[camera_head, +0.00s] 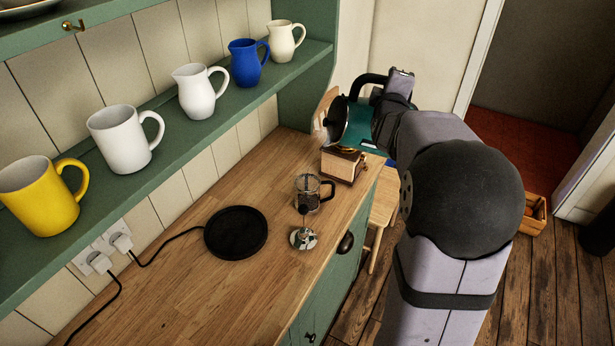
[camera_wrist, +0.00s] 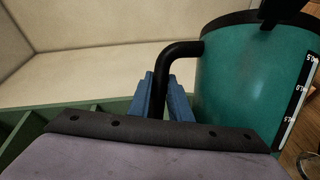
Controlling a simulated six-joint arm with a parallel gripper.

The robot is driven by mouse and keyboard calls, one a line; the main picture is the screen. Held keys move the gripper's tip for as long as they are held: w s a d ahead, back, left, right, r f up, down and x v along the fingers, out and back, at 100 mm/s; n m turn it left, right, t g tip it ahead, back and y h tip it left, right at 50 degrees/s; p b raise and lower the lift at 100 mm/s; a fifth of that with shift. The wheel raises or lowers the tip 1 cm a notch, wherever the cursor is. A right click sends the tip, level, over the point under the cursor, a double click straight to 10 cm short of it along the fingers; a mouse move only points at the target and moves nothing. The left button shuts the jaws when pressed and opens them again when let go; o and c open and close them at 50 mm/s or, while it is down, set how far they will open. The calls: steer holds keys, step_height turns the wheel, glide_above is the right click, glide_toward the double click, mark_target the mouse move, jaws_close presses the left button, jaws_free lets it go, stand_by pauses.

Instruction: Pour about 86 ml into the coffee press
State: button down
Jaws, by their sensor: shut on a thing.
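The coffee press (camera_head: 307,194), a small glass jug with a black handle, stands open on the wooden counter. Its lid with plunger (camera_head: 303,238) lies apart, just in front of it. I cannot make out the level inside the press. My gripper (camera_wrist: 166,100) is shut on the black handle of a teal kettle (camera_wrist: 248,85) with a black rim and a level scale. In the head view the kettle (camera_head: 362,126) is partly hidden by my arm, held up beyond the press. Its exact tilt is unclear and no stream shows.
A wooden box-like item (camera_head: 343,166) stands behind the press, below the kettle. A round black kettle base (camera_head: 236,232) with a cord lies left on the counter (camera_head: 180,295). A green shelf (camera_head: 215,112) with mugs and jugs runs above; the front counter is clear.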

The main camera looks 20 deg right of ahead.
steer(key=shift+s+d+r+m+b, duration=0.1)
steer(key=shift+d+r+m+b, duration=0.2)
steer(key=shift+d, duration=0.2)
steer(key=shift+s+d+r+m+b, duration=0.15)
steer(key=shift+d+r+m, duration=0.1)
steer(key=shift+d, duration=0.25)
steer(key=shift+d, duration=0.15)
stand_by(1.3)
